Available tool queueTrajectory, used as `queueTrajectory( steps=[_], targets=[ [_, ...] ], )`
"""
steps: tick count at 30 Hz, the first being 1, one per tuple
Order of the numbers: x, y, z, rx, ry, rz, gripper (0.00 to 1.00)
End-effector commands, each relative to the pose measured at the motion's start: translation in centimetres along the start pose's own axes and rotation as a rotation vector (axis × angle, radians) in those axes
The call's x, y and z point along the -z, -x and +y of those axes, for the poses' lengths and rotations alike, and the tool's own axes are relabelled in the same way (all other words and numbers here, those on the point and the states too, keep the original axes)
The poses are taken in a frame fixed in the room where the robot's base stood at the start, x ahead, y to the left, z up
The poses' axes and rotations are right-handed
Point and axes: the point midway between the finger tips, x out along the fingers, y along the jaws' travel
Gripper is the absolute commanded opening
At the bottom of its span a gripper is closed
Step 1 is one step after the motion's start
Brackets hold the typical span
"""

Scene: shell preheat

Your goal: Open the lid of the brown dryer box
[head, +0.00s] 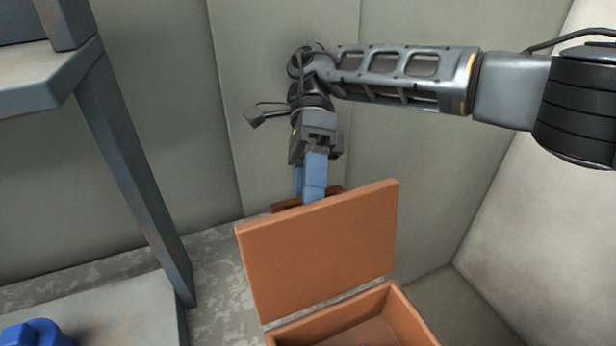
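The brown dryer box (413,322) is at the bottom of the head view, with part of its inside showing and its front cut off by the frame edge. Its lid (320,250) stands raised, close to upright, along the box's back edge. My gripper (314,190) reaches down from above, behind the lid's top edge. Its blue fingers are partly hidden by the lid. A small darker brown piece shows behind the lid beside the fingers. I cannot tell whether the fingers touch the lid or hold anything.
A grey-blue metal rack (130,165) stands at the left, with a blue object (36,333) low at the bottom left corner. Pale walls close in behind and at the right. Bare mottled floor (213,275) shows between the rack and the box.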

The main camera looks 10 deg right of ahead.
Motion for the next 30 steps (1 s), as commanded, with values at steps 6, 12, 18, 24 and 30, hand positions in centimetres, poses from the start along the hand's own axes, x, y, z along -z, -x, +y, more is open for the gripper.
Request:
queueTrajectory(
  steps=[6, 12, 18, 24, 30],
  targets=[
    [0.1, 0.1, -0.1, 0.005, -0.006, -0.004, 0.40],
    [-0.1, 0.6, 0.5, 0.007, -0.007, -0.007, 0.40],
    [-0.8, 2.0, 3.0, 0.004, -0.002, -0.001, 0.40],
    [2.2, 2.9, 6.5, 0.005, -0.005, -0.002, 0.40],
    [5.2, 3.6, 9.7, 0.004, -0.007, -0.001, 0.40]
  ],
)
